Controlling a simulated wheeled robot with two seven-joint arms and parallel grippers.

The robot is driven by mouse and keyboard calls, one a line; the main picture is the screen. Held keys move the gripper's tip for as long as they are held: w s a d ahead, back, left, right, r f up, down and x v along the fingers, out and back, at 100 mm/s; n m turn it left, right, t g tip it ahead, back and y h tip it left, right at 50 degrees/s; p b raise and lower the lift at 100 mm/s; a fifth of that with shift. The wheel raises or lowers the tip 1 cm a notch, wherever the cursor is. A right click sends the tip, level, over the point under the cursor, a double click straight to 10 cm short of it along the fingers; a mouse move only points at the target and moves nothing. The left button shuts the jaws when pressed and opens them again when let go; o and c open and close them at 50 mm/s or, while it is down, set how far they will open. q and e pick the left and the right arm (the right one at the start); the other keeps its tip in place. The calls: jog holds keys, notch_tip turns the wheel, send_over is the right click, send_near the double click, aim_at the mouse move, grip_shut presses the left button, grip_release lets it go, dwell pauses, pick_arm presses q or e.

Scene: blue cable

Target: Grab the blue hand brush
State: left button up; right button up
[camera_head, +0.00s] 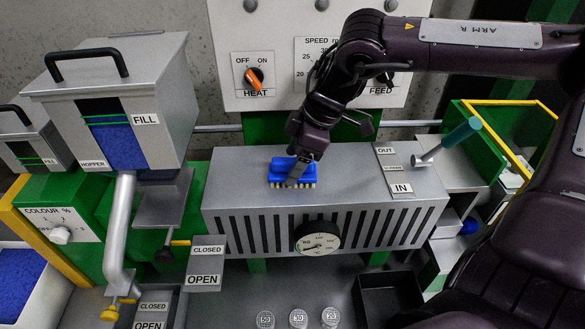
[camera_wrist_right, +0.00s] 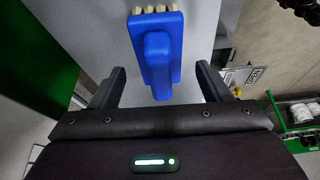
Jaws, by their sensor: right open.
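The blue hand brush (camera_head: 280,172) lies bristles down on top of the grey vented box (camera_head: 235,170) in the head view. Its pale bristles show along its front edge. In the right wrist view the brush (camera_wrist_right: 157,55) has its raised handle pointing toward my jaws. My right gripper (camera_head: 297,176) is over the right part of the brush and hides some of it. In the right wrist view the right gripper (camera_wrist_right: 160,84) is open, one finger on each side of the handle end, with gaps between. My left gripper is not in view.
A teal-handled lever (camera_head: 460,133) with IN and OUT labels stands right of the brush on the box. The control panel (camera_head: 245,85) with an orange knob rises behind. A hopper (camera_head: 170,95) stands left.

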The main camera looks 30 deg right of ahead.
jog(key=shift+w+a+f, duration=0.1)
jog(key=shift+a+f, duration=0.1)
jog(key=shift+f, duration=0.35)
jog(key=c, duration=1.1)
jog(key=shift+r, duration=0.1)
